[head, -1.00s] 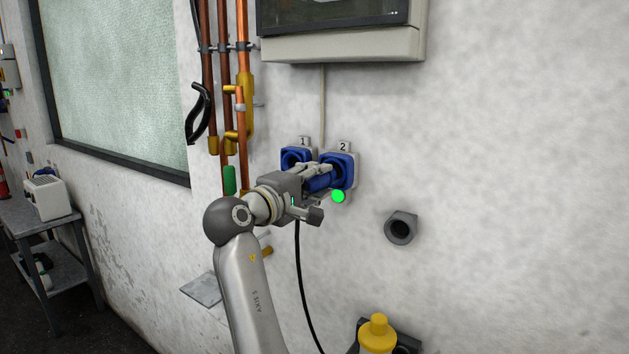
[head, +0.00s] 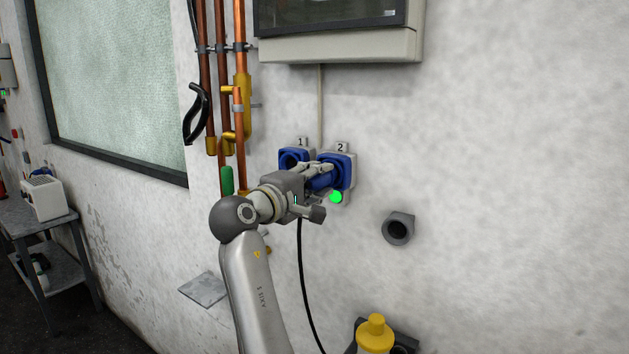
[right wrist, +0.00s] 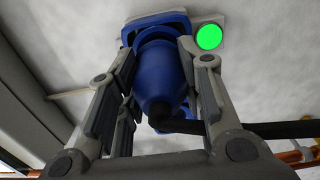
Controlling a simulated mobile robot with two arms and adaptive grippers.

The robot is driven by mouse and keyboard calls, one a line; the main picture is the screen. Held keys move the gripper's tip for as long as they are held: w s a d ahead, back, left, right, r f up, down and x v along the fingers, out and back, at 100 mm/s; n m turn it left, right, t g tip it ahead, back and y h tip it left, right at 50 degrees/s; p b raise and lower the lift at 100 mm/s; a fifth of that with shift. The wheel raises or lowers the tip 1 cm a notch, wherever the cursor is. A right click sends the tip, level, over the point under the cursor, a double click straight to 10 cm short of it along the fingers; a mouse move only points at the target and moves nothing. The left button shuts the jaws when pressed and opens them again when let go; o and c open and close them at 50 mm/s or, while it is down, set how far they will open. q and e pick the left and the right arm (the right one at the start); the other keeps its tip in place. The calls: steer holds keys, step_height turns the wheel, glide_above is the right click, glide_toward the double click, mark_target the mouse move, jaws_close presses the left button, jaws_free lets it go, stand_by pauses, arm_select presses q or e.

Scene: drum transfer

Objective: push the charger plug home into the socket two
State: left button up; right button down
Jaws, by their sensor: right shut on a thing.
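The blue charger plug (head: 321,179) is in my right gripper (head: 322,174), which is shut on it. Its front end is in the mouth of socket two (head: 345,167), the blue socket under the label 2. In the right wrist view the plug (right wrist: 163,75) lies between the fingers of the gripper (right wrist: 155,85), its front meeting the blue socket (right wrist: 155,24). How deep it sits is hidden. A green lamp (head: 336,197) glows below socket two. The black cable (head: 302,270) hangs down from the plug. My left gripper is not in view.
Socket one (head: 290,160) is empty, just left of socket two. Copper pipes (head: 240,90) run down the wall farther left. A grey box (head: 340,45) is above. A grey round holder (head: 398,229) sticks out at lower right, above a yellow-capped object (head: 376,335).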

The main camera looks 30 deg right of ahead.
mark_target(308, 184)
steer(key=shift+p+x, duration=0.4)
steer(key=shift+x, duration=0.7)
steer(key=c, duration=1.4)
jaws_free()
steer(key=shift+r, duration=0.1)
steer(key=o, duration=0.5)
steer(key=shift+d, duration=0.2)
steer(key=shift+a, duration=0.15)
steer(key=v, duration=0.7)
steer(key=shift+s+a, duration=0.15)
steer(key=shift+a, duration=0.1)
steer(key=shift+d, duration=0.15)
